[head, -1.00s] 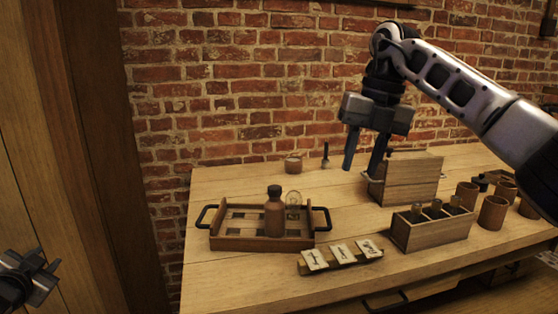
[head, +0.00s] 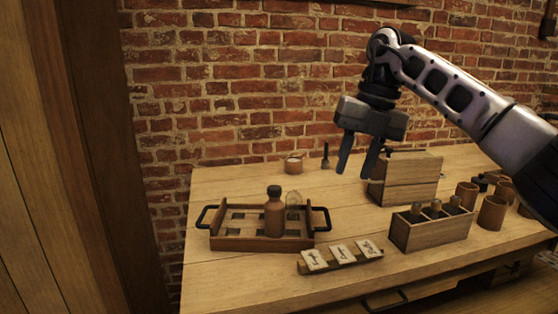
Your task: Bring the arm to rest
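My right gripper (head: 357,164) hangs above the back middle of the wooden table, pointing down. Its two fingers are spread apart with nothing between them. The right arm comes in from the right edge, in front of the brick wall. The gripper is left of and partly in front of a closed wooden box (head: 410,180), and I cannot tell whether they touch; they look apart. My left gripper does not show.
A card rack (head: 340,262), a wooden box with several bottles (head: 432,234) and cups (head: 491,212) stand right. A small pot (head: 293,166) is behind. The table's front left is clear.

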